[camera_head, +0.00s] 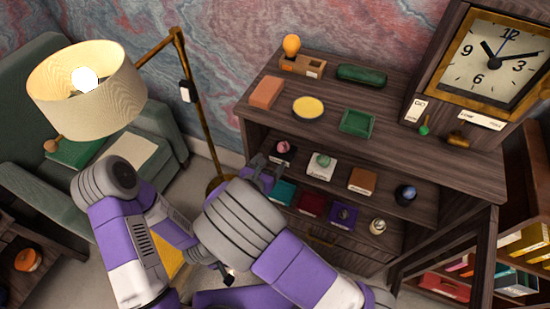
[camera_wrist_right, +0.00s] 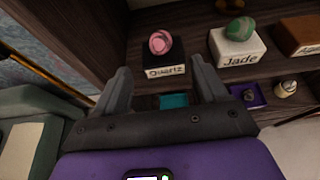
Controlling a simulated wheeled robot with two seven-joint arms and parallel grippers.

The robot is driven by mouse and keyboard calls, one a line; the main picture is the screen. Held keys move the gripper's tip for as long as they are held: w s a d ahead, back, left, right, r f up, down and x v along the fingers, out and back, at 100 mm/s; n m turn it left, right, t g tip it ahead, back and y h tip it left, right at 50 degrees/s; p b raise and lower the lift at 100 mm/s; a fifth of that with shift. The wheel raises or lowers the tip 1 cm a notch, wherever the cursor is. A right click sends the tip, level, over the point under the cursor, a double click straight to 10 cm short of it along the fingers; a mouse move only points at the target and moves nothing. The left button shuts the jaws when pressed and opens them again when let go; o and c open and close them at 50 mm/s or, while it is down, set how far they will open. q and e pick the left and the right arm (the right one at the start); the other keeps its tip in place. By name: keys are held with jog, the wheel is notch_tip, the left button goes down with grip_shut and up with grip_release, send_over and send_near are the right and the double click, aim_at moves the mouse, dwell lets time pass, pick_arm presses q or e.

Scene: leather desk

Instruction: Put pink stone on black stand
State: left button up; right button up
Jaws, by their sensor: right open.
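The pink stone (camera_head: 283,146) is on the small black stand (camera_head: 285,158) at the left end of the cabinet's upper inner shelf. In the right wrist view the stone (camera_wrist_right: 161,42) appears to rest on the stand, whose white label (camera_wrist_right: 165,71) reads "Quartz". My right gripper (camera_head: 264,172) is just in front of the stand. In the right wrist view its two fingers (camera_wrist_right: 161,68) are spread, with nothing between them, and the stone is beyond the tips. My left arm is folded at the lower left; its gripper is largely hidden and its jaws cannot be made out.
A white stand (camera_head: 321,166) labelled "Jade" with a green stone (camera_head: 323,159) is just right of the black stand. A brown stand (camera_head: 362,180) and a dark blue ball (camera_head: 405,193) follow. The cabinet top (camera_head: 400,140) is close above.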

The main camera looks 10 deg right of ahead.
jog(key=s+d+f+m+g+y, duration=0.1)
jog(key=s+d+f+m+g, duration=0.4)
jog(key=s+f, duration=0.3)
jog(key=s+d+f+m+g+y, duration=0.1)
jog(key=s+d+f+m+g, duration=0.35)
jog(key=s+f+g, duration=0.35)
jog(key=s+a+f+m+t+y, duration=0.1)
jog(key=s+a+f+m+y, duration=0.1)
jog(key=m, duration=0.9)
jog(key=s+a+f+m+t+y, duration=0.1)
jog(key=s+a+f+m+y, duration=0.1)
jog(key=m+y, duration=0.5)
jog(key=s+f+m, duration=0.1)
jog(key=m, duration=0.4)
jog(key=shift+s+f, duration=0.3)
jog(key=shift+f, duration=0.1)
jog(key=shift+a+r, duration=0.1)
